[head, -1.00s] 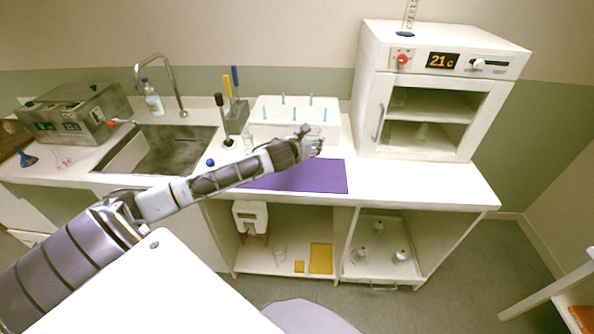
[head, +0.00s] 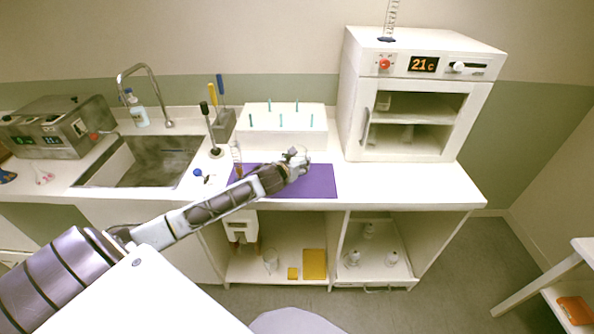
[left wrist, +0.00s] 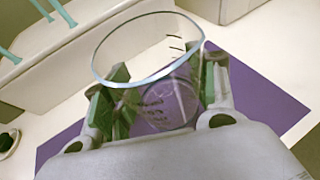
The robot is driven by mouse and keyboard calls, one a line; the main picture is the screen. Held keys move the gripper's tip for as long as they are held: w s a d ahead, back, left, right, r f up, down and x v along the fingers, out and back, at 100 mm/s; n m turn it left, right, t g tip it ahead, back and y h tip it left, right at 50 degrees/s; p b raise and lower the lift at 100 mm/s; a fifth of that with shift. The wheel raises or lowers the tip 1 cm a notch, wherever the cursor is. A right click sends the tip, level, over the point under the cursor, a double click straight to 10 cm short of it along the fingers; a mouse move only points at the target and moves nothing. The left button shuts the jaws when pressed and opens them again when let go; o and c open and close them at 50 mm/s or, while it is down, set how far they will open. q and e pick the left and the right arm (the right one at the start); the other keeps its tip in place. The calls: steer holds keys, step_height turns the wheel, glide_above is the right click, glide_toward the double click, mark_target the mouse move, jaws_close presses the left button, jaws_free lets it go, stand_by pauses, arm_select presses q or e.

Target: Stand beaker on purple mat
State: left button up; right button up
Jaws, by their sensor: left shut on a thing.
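My left gripper (head: 297,160) is over the purple mat (head: 315,185) on the counter. In the left wrist view its green-padded fingers (left wrist: 160,100) are shut on a clear glass beaker (left wrist: 150,70) with dark graduation marks. The beaker's round rim faces the wrist camera. The mat (left wrist: 262,95) shows behind and through the glass. Whether the beaker's base touches the mat cannot be told. In the head view the beaker is mostly hidden by the gripper. My right gripper is not in view.
A white rack with teal pegs (head: 270,117) stands behind the mat. A white oven (head: 405,150) is to the right, a sink (head: 140,165) to the left. A black-handled tool (head: 208,125) and a brush (head: 236,155) stand left of the mat. The counter right of the mat is clear.

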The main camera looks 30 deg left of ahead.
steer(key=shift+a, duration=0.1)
arm_select(q)
steer(key=shift+f, duration=1.9)
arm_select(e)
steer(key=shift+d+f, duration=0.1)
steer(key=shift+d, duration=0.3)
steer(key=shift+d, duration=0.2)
